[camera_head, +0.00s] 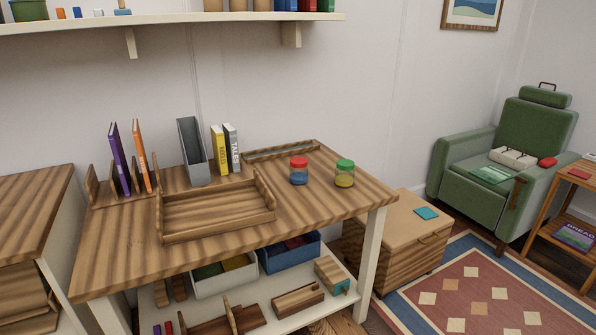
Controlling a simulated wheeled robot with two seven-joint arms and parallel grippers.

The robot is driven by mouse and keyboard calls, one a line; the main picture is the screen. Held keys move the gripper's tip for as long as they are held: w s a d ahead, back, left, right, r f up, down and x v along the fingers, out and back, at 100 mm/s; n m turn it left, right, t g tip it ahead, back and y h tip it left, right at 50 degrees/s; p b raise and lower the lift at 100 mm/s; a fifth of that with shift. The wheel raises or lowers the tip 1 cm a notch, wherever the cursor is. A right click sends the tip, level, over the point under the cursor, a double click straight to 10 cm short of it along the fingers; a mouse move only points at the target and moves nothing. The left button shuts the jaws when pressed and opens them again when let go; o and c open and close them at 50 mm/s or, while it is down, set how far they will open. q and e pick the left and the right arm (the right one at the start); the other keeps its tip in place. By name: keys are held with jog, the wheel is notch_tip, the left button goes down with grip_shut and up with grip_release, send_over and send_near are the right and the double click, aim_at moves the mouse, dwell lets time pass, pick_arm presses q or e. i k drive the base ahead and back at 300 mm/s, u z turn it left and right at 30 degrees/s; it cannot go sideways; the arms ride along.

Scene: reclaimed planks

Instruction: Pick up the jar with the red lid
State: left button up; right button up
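The jar with the red lid (299,171) stands upright on the right part of the wooden table top (330,209). It is a small clear jar with blue contents. A similar jar with a green lid (344,173) and yellow contents stands upright to its right, with a gap between them. Neither of my grippers shows in the head view.
A wooden tray (217,229) lies left of the jars. Behind it stand a grey file holder (194,152) and books (225,149). A wooden rack (128,194) holds two books at the left. Bare table top lies in front of the jars.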

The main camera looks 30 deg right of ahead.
aim_at(298, 177)
jog(key=z, duration=2.1)
jog(key=i, duration=2.15)
jog(key=u, duration=2.75)
